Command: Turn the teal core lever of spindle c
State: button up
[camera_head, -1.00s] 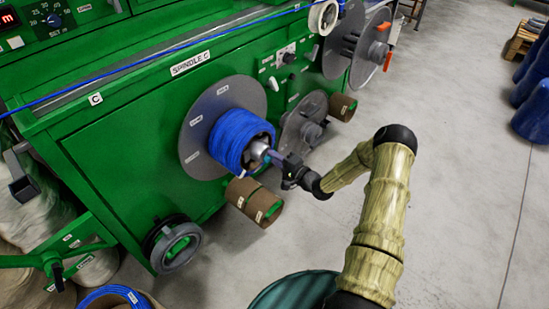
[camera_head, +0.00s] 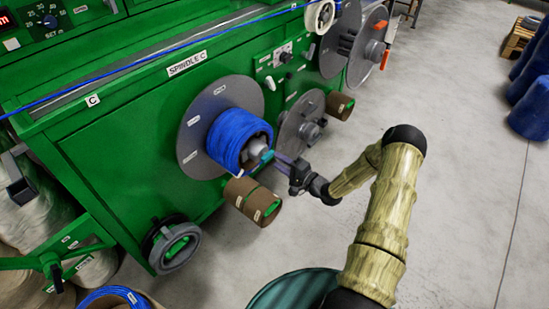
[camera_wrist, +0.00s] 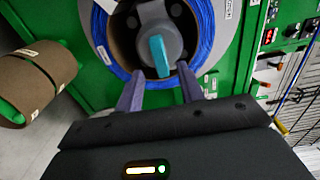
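Spindle C (camera_head: 255,148) sticks out of the green machine, with a blue cable coil (camera_head: 232,138) around it and a grey disc behind. The teal core lever (camera_head: 267,155) sits on the spindle's end. In the wrist view the teal lever (camera_wrist: 159,56) stands nearly upright on the grey hub (camera_wrist: 157,28), tilted slightly. My gripper (camera_head: 277,157) is in front of the spindle, apart from the lever. In the wrist view its two purple fingers (camera_wrist: 158,84) are spread, with nothing between them; the lever lies just beyond them.
A brown roll (camera_head: 252,201) sticks out below the coil, at the left in the wrist view. A second grey disc (camera_head: 300,125) and another brown roll (camera_head: 340,105) are to the right. Open grey floor (camera_head: 460,170) lies to the right of my arm.

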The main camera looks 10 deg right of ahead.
jog(key=p+v, duration=0.1)
jog(key=v, duration=1.2)
jog(key=shift+s+d, duration=0.2)
notch_tip(320, 180, up, 8)
jog(key=w+a+n+g+h, duration=0.2)
jog(key=w+n+g+h, duration=0.1)
jog(key=n+g+h, duration=0.5)
jog(key=s+a+r+n+g+h, duration=0.1)
jog(key=s+a+r+n+g, duration=0.1)
jog(key=s+a+r, duration=0.55)
jog(key=s+a+r+n+g+h, duration=0.15)
jog(key=s+r, duration=0.35)
jog(key=s, duration=0.5)
notch_tip(320, 180, up, 25)
jog(key=p, duration=2.4)
jog(key=shift+s+a+f+p, duration=0.2)
jog(key=shift+s+a+p, duration=0.15)
jog(key=shift+s, duration=0.1)
